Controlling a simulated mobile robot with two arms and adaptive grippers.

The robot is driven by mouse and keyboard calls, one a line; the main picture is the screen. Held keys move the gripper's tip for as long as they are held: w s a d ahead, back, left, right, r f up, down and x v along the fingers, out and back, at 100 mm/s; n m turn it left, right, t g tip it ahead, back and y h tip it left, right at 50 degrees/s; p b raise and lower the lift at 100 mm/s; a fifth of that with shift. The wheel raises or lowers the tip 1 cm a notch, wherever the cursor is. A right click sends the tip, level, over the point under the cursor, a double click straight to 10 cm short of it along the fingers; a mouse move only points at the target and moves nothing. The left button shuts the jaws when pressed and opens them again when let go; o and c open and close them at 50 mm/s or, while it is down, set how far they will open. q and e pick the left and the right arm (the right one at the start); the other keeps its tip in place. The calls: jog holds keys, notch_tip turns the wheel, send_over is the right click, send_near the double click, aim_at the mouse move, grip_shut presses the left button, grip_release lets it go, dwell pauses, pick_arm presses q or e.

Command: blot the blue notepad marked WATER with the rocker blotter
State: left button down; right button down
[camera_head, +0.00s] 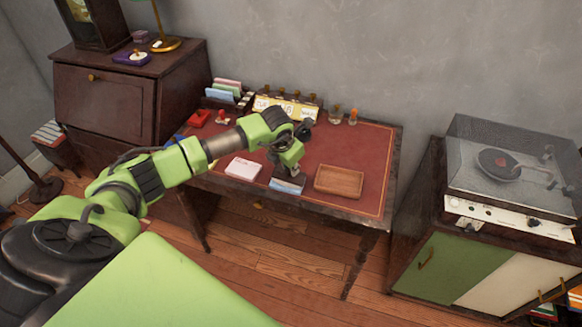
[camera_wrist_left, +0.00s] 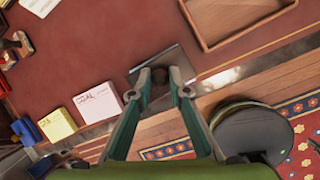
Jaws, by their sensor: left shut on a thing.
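My left gripper (camera_head: 287,172) is over the front edge of the red desk top, pointing down. In the left wrist view its fingers (camera_wrist_left: 159,88) are closed around a dark knob (camera_wrist_left: 160,75), which seems to be the rocker blotter's handle. A dark grey plate (camera_wrist_left: 178,62) spreads out below the knob. In the head view a light blue edge (camera_head: 287,187) shows under the gripper, probably the blue notepad. Its marking is hidden, and I cannot tell whether the blotter touches it. My right gripper is not in view.
A pinkish notepad (camera_head: 243,168) lies left of the gripper, with a yellow pad (camera_wrist_left: 57,125) beyond it. A wooden tray (camera_head: 339,181) lies close on the right. Bottles (camera_head: 336,116) and a card rack stand at the back. A record player cabinet (camera_head: 435,262) stands right of the desk.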

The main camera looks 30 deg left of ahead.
pick_arm(q)
jog(key=shift+s+a+f+h+b, duration=0.3)
jog(key=shift+a+h+b, duration=0.2)
jog(key=shift+h, duration=0.1)
jog(key=shift+a+r+t+h, duration=0.1)
jog(key=shift+r+t+h, duration=0.05)
jog(key=shift+t+h, duration=0.15)
jog(key=shift+a+b, duration=0.1)
jog(key=shift+b, duration=0.25)
jog(key=shift+s+a+n+h+b, duration=0.2)
jog(key=shift+a+n+h+b, duration=0.3)
jog(key=shift+h+b, duration=0.5)
jog(key=shift+a+t+b, duration=0.15)
jog(key=shift+t+b, duration=0.2)
jog(key=shift+t, duration=0.05)
jog(key=shift+w+r, duration=0.1)
jog(key=shift+r, duration=0.05)
